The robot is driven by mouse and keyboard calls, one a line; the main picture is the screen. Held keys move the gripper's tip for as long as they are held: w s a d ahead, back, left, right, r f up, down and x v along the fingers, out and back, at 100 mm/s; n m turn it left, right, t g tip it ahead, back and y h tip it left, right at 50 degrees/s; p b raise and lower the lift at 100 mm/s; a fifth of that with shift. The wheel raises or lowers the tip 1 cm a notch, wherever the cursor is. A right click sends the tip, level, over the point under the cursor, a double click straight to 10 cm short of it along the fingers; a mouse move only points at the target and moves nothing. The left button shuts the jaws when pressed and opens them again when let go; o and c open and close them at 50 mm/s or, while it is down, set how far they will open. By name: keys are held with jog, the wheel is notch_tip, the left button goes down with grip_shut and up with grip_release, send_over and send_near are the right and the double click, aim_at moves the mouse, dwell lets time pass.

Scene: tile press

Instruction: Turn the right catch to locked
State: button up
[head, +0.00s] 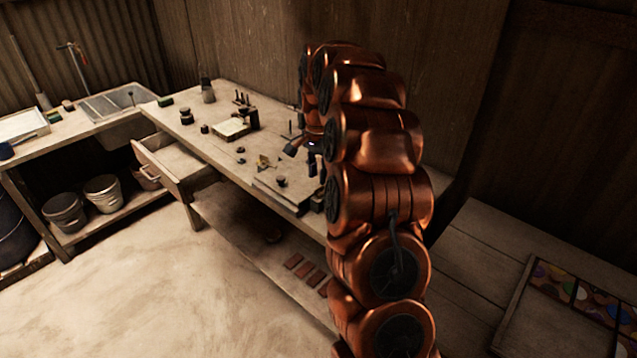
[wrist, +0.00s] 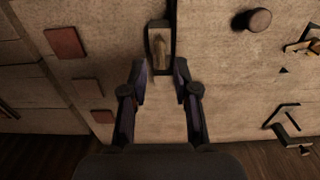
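In the wrist view, a small catch-like fitting (wrist: 161,48) lies on a pale surface, with a dark rectangular frame around a brownish lever. I cannot tell whether it is the right catch or whether it is locked. My gripper (wrist: 160,68) is open, its two dark fingers apart on either side of the fitting's near end, with nothing clearly held. Contact cannot be told. In the head view, my gripper (head: 301,150) is over the bench near a flat plate (head: 268,186) with a dark knob (head: 281,181). My arm hides part of that area.
The long bench (head: 225,165) has small tools and a light block (head: 231,128) farther back. An open drawer (head: 172,158) juts out at left. Reddish tiles (head: 312,275) lie on the lower shelf. Bare floor is at front left.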

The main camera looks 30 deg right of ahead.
aim_at(319, 188)
jog(key=shift+f+p, duration=0.6)
jog(key=shift+f, duration=1.7)
jog(key=shift+c, duration=0.4)
grip_shut()
